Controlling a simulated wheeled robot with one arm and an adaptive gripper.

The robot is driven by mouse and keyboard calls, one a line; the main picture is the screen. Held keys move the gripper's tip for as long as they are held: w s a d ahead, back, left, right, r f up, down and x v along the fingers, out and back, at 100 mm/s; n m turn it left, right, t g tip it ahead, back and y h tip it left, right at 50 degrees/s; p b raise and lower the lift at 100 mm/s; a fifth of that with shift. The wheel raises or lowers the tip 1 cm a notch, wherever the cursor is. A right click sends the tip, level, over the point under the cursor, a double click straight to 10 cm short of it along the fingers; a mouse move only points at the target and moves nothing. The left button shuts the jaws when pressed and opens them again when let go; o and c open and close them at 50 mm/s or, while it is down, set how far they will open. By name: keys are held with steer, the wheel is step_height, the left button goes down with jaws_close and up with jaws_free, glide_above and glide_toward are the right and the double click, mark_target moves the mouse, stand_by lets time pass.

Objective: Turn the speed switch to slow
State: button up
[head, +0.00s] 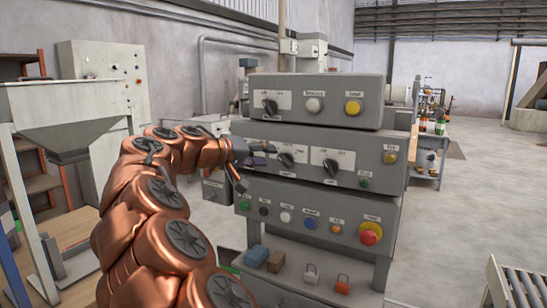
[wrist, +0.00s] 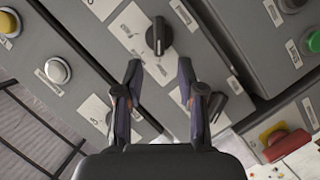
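The grey control panel (head: 235,130) has several black rotary switches. Their labels are too small to read, so I cannot tell which is the speed switch. The middle tier has a left knob (head: 286,158) and a right knob (head: 331,166); the top tier has another knob (head: 269,105). My gripper (head: 255,168) is in front of the left part of the middle tier. In the wrist view my gripper (wrist: 160,72) is open and empty. One knob (wrist: 158,37) stands just beyond the fingertips; another (wrist: 217,104) is partly hidden behind the right finger.
Coloured push buttons surround the knobs, including a yellow one (head: 352,107) and a red one (head: 371,233). Blocks and two padlocks (head: 342,284) are on the ledge below. A metal hopper (head: 65,108) stands left. Open floor (head: 470,215) lies right.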

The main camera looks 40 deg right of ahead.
steer(key=v, duration=0.7)
steer(key=shift+a, duration=0.1)
stand_by(0.5)
steer(key=s+a+f+n+y, duration=0.1)
steer(key=s+a+f+y, duration=0.1)
steer(key=s+f+y, duration=0.35)
steer(key=s+a+f+y, duration=0.2)
steer(key=s+f, duration=0.7)
steer(key=s+a+f+n+g+y, duration=0.2)
steer(key=s+a+f+n+y, duration=0.5)
steer(key=s+a+f, duration=1.3)
steer(key=p+v, duration=1.2)
steer(key=v, duration=0.2)
steer(key=shift+a+y, duration=0.3)
steer(key=shift+y, duration=0.05)
steer(key=shift+s+d+m, duration=0.1)
steer(key=shift+s+m, duration=0.05)
steer(key=shift+m, duration=0.15)
